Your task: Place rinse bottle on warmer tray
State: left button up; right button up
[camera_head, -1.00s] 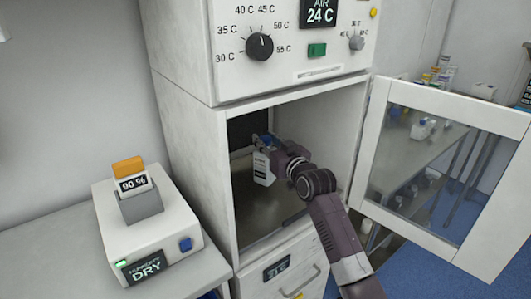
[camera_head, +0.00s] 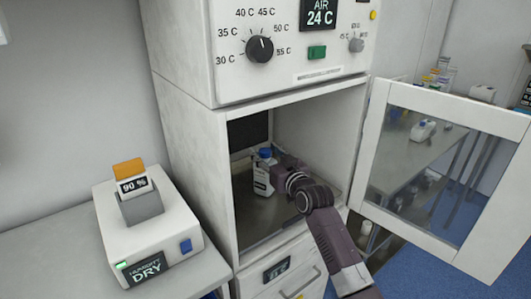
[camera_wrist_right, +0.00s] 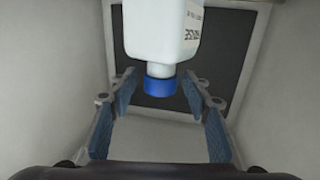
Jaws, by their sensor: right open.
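The rinse bottle (camera_head: 262,177) is white with a blue cap and a dark-printed label. It stands upright inside the open warmer compartment, on the warmer tray (camera_head: 262,218). In the right wrist view the bottle (camera_wrist_right: 163,30) shows with its blue cap (camera_wrist_right: 160,88) between the spread fingers. My right gripper (camera_wrist_right: 158,100) is open, with a gap on both sides of the cap. In the head view my right gripper (camera_head: 278,165) is inside the compartment beside the bottle's upper part, and its fingers are mostly hidden. My left gripper is not in view.
The warmer's glass door (camera_head: 440,165) stands open to the right. A control panel (camera_head: 290,45) is above. A humidity unit (camera_head: 150,225) sits on the left counter.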

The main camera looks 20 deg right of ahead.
jog(key=shift+r, duration=0.1)
jog(key=s+d, duration=0.2)
jog(key=s, duration=0.9)
jog(key=shift+s+r+b, duration=0.3)
jog(key=shift+s+b, duration=0.1)
